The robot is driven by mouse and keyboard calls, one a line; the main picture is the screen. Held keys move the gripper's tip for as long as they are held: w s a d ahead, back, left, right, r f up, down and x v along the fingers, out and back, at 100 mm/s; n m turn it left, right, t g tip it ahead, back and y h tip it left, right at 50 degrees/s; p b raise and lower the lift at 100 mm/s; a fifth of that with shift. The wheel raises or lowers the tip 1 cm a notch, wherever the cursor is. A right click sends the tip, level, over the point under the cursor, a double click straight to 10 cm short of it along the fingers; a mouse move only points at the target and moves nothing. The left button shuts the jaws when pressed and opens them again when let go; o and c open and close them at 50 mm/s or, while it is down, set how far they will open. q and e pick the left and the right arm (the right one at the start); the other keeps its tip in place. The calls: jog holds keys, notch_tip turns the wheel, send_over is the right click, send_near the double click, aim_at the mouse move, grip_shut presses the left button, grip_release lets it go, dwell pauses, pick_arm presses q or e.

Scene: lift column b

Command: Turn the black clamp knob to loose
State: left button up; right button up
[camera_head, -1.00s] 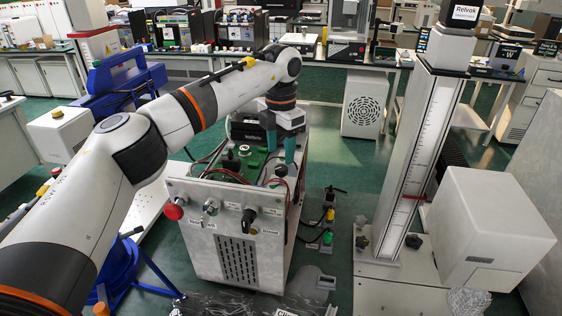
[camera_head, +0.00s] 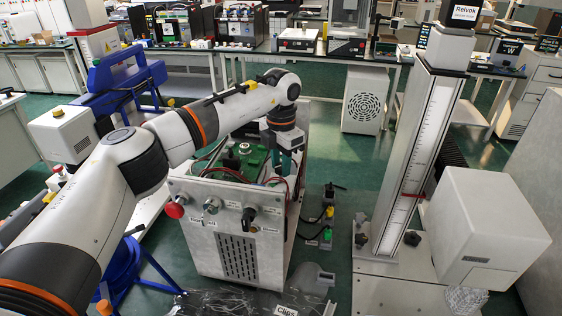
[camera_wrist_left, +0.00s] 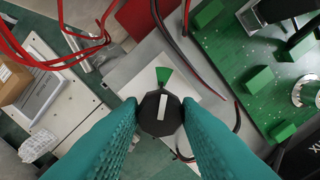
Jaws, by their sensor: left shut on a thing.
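The black clamp knob (camera_wrist_left: 149,121) is a dark, faceted disc with a white pointer line, on a pale plate on top of the white cabinet. Its line points nearly straight up in the left wrist view, toward a green wedge mark (camera_wrist_left: 163,76) on the plate. My left gripper (camera_wrist_left: 160,115) has a teal finger on each side of the knob and is shut on it. In the head view the left gripper (camera_head: 286,166) points down at the cabinet top's right side, and the knob is hard to make out there. My right gripper is out of view.
The white cabinet (camera_head: 207,250) carries a red button and another black knob (camera_head: 249,219) on its front. A green board (camera_wrist_left: 262,75) and red and black cables lie close to the gripper.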

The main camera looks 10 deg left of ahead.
pick_arm(q)
jog(key=shift+m, duration=0.4)
jog(key=shift+m+b, duration=0.3)
jog(key=shift+m, duration=0.7)
jog(key=m, duration=0.3)
jog(key=shift+m, duration=0.3)
jog(key=m, duration=0.3)
jog(key=shift+r+m, duration=0.1)
jog(key=shift+m, duration=0.3)
jog(key=m, duration=0.3)
jog(key=shift+m, duration=0.3)
jog(key=m, duration=1.2)
jog(key=shift+w+r, duration=0.1)
jog(key=o, duration=1)
jog(key=shift+c, duration=0.2)
